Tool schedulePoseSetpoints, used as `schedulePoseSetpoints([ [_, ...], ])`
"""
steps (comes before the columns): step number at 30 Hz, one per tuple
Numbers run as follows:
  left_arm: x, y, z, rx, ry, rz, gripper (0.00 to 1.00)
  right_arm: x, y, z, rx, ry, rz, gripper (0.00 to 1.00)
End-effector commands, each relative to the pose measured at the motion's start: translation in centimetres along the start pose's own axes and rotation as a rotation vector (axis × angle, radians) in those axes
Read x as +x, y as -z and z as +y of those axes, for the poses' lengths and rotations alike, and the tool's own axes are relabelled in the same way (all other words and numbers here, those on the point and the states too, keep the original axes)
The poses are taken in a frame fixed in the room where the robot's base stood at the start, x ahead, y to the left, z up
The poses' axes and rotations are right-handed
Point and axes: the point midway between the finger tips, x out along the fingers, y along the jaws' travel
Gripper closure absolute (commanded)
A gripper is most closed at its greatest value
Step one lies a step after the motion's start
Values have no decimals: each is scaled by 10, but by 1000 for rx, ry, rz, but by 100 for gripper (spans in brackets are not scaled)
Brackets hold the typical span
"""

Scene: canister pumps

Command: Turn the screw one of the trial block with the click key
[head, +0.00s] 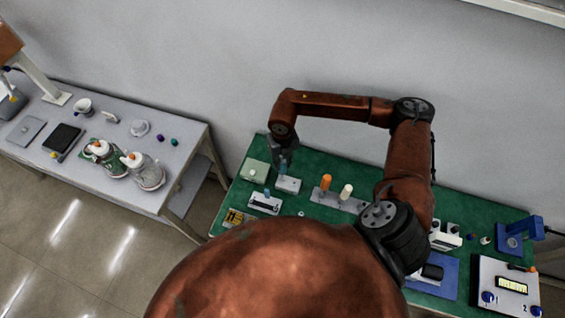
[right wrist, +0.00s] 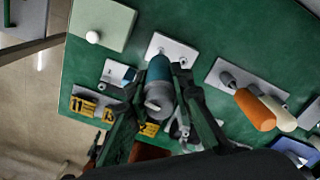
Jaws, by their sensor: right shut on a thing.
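The click key appears to be the tool with the teal handle (right wrist: 160,72), which also shows in the head view (head: 283,164). My right gripper (right wrist: 157,92) is shut on this handle, one finger on each side. In the head view my right gripper (head: 281,148) is above a small white block (head: 290,186), which shows in the right wrist view (right wrist: 184,50). The key's tip is hard to see; I cannot tell if it touches the block. A second white block (head: 263,206) with a dark slot is beside it. Which is the trial block is unclear. My left gripper is not in view.
A grey rack (head: 352,206) with an orange handle (head: 326,183) and a cream handle (head: 346,191) stands right of the gripper. A pale green box (head: 255,171) with a white knob is on the left. Yellow number tags (right wrist: 84,105) lie near the table edge.

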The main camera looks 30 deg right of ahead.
Motion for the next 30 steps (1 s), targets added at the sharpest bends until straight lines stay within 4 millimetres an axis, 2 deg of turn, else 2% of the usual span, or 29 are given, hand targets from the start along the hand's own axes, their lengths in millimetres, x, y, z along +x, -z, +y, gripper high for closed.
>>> schedulePoseSetpoints([
  [18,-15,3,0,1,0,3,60,4,2,-2,899,7,3,100],
  [23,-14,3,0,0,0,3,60,3,2,-2,897,8,1,100],
  [30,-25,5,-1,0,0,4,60,-16,1,-1,895,5,0,100],
])
